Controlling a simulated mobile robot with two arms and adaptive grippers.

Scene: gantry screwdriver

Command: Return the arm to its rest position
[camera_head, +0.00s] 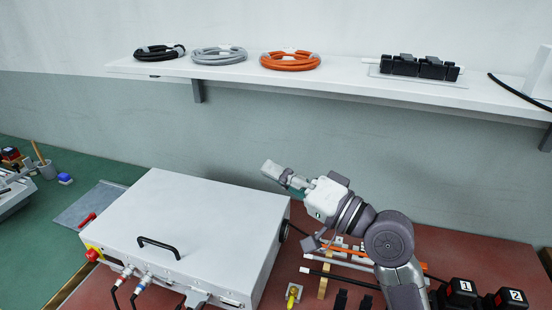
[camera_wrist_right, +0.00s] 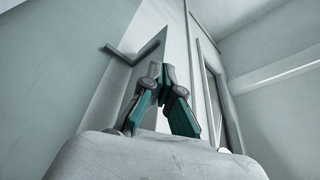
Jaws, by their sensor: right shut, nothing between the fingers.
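My right arm (camera_head: 388,240) rises from the lower right and bends to the left. Its right gripper (camera_head: 282,178) points to the upper left, in the air above the right rear corner of the white box. In the right wrist view the two green and grey fingers of the gripper (camera_wrist_right: 162,72) meet at their tips. They are shut with nothing between them. No object touches the fingers. My left gripper is not in view.
A white box (camera_head: 205,215) with a black handle stands on the red-brown table (camera_head: 435,240). A wall shelf (camera_head: 335,75) holds cable coils (camera_head: 290,61) and black blocks (camera_head: 420,67). Tools, rods and numbered black boxes (camera_head: 460,291) lie near my arm. Air left of the gripper is free.

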